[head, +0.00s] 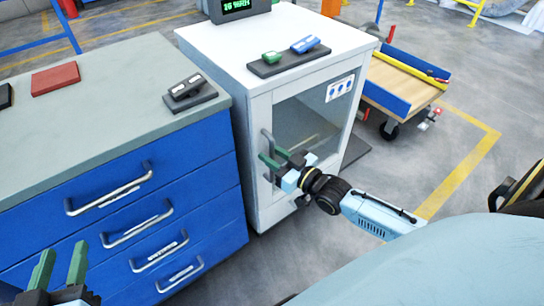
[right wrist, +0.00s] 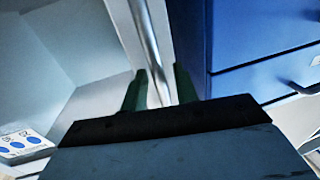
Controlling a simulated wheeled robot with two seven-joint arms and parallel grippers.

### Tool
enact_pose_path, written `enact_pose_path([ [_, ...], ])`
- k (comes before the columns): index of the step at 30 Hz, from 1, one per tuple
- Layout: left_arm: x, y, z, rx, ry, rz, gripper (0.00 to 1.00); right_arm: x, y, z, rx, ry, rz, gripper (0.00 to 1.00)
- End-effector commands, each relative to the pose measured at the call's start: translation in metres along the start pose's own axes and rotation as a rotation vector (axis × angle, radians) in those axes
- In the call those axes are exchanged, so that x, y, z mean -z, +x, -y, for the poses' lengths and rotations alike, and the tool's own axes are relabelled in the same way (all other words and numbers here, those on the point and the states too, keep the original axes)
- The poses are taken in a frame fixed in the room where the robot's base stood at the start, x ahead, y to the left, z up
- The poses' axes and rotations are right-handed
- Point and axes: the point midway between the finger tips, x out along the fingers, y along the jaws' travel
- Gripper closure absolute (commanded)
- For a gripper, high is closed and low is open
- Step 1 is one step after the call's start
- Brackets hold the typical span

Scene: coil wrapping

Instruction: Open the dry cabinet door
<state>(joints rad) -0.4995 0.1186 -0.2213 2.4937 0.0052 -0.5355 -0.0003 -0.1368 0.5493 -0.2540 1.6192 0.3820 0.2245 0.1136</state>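The dry cabinet (head: 255,90) is a white box with a glass-paned front door (head: 308,125), which looks closed. Its upright metal handle (head: 267,142) is at the door's left edge; the handle bar also shows in the right wrist view (right wrist: 148,35). My right gripper (head: 275,157) is at the handle, with its green fingers apart. In the right wrist view the bar runs between the two fingertips (right wrist: 160,80), with small gaps seen beside it. My left gripper (head: 60,264) is open and empty at the lower left, in front of the blue drawers.
A blue drawer unit (head: 130,200) with a grey top stands left of the cabinet. A tray (head: 290,60) with green and blue items lies on the cabinet. A wooden cart (head: 405,85) stands behind at right.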

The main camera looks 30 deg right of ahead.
Motion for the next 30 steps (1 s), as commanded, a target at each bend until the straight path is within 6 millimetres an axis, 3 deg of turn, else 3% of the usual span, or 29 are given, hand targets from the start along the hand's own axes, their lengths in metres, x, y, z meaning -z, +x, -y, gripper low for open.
enact_pose_path([
  [11, 0.0060, 0.0005, -0.0012, -0.003, -0.001, -0.035, 0.64, 0.0001, 0.0038, 0.0000, 0.000, 0.000, 0.001, 0.71],
  [18, 0.0057, 0.0005, -0.0011, -0.003, -0.001, -0.034, 0.64, 0.0000, 0.0036, 0.0000, 0.000, 0.000, 0.001, 0.99],
  [30, 0.0054, 0.0007, -0.0009, -0.002, 0.000, -0.033, 0.64, -0.0002, 0.0012, -0.0009, 0.006, -0.002, 0.001, 1.00],
])
